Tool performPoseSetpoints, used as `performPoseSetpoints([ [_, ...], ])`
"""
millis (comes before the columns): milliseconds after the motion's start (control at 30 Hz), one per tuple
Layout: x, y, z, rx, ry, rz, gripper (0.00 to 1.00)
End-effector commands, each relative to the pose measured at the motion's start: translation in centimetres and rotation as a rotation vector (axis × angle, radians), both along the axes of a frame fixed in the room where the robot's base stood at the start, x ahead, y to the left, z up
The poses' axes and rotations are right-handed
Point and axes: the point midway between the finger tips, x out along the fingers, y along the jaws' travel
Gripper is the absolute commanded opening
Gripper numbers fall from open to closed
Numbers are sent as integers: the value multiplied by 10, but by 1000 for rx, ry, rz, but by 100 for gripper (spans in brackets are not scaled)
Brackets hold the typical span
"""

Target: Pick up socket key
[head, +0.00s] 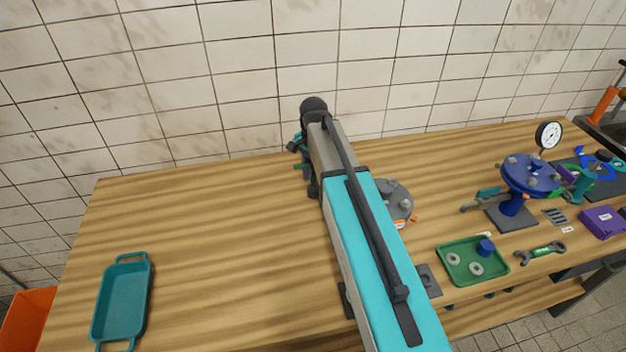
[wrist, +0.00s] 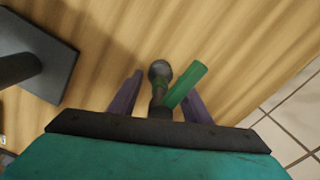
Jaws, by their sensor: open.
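The socket key (wrist: 187,86) shows in the wrist view with a green bar handle and a dark grey metal shaft and round end. It lies between the two purple fingers of my gripper (wrist: 163,84), which are open on either side of it. I see bench wood around the key; whether either finger touches it I cannot tell. In the head view my arm covers most of that spot, and the key cannot be made out clearly there.
A dark plate with a post (wrist: 35,65) stands left of my gripper in the wrist view. In the head view, a teal tray (head: 122,305) is at left, a grey flange (head: 396,199) beside my arm, and a green tray (head: 446,268) and blue valve stand (head: 513,207) right. The bench's left-middle is clear.

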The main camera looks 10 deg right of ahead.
Motion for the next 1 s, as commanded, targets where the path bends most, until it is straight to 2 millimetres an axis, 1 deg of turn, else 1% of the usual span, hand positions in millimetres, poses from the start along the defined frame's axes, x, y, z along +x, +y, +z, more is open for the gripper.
performPoseSetpoints([
  [67, 0, 0, 0, 0, 0, 0, 44],
  [100, 0, 0, 0, 0, 0, 0, 42],
  [267, 0, 0, 0, 0, 0, 1, 15],
  [300, 0, 0, 0, 0, 0, 1, 9],
  [367, 0, 0, 0, 0, 0, 1, 0],
  [833, 0, 1, -1, 0, 2, 1, 0],
  [1000, 0, 1, 4, 0, 1, 1, 0],
])
